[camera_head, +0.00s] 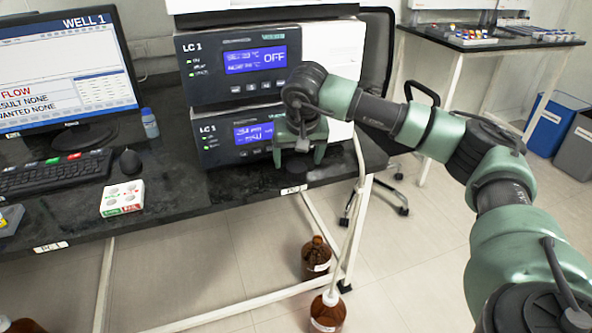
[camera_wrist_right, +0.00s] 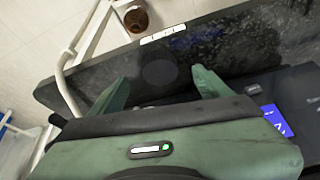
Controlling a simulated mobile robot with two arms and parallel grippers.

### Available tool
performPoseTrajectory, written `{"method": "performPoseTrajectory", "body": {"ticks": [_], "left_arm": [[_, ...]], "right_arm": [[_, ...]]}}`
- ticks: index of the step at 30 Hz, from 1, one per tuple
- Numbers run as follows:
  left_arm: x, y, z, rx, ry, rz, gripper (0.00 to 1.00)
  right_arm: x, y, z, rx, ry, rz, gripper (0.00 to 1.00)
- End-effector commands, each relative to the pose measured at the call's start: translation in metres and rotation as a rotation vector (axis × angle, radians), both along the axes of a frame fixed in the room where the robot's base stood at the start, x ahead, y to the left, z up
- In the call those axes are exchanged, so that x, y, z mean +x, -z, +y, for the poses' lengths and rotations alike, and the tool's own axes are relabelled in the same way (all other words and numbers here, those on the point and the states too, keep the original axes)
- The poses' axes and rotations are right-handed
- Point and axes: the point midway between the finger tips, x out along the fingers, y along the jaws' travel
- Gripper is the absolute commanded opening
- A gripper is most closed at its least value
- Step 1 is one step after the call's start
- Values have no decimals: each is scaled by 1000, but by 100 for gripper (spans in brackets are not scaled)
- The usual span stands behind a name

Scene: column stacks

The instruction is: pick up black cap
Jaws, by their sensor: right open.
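The black cap (camera_wrist_right: 159,70) shows in the right wrist view as a dark round disc lying on the black bench top (camera_wrist_right: 110,66), near its front edge. In the head view I cannot make it out clearly against the dark bench. My right gripper (camera_head: 298,162) is over the bench in front of the LC 1 units, pointing down. In the wrist view its two green fingers (camera_wrist_right: 161,80) are apart with nothing between them, one to each side of the cap as seen from the wrist. My left gripper is not in view.
Two stacked LC 1 units (camera_head: 240,62) stand right behind the gripper. A pale tube (camera_head: 358,185) runs down past the bench's right end to a brown bottle (camera_head: 327,313) on the floor. A small white box (camera_head: 122,198), mouse (camera_head: 131,162) and keyboard (camera_head: 55,174) lie left.

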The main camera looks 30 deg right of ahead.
Motion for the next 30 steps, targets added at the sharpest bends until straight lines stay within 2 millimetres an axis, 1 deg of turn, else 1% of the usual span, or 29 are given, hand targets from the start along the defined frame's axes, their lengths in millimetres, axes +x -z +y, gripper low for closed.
{"method": "performPoseTrajectory", "body": {"ticks": [3, 6, 9, 12, 17, 18, 20, 21, 23, 24, 25, 30], "left_arm": [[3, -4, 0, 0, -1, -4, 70], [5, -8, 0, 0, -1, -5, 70], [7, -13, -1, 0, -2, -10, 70], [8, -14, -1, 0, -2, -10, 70], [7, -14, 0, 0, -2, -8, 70], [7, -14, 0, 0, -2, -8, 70], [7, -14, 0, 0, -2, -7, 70], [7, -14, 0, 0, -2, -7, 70], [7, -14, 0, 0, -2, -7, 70], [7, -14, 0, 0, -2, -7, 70], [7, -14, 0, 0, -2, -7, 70], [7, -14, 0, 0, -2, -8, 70]], "right_arm": [[9, 17, -6, 0, 2, 3, 78], [16, 30, -9, 1, 1, 2, 78], [19, 38, -9, 1, -1, 2, 78], [20, 41, -10, 1, -1, 2, 78], [20, 41, -10, 2, -1, 0, 78], [20, 41, -10, 2, -1, 0, 72], [20, 41, -10, 2, -1, 0, 56], [20, 41, -10, 2, -1, 0, 45], [20, 41, -10, 2, -1, 0, 28], [20, 41, -10, 2, -1, 0, 17], [20, 41, -10, 2, -1, 0, 14], [20, 40, -10, 3, -1, 0, 13]]}}
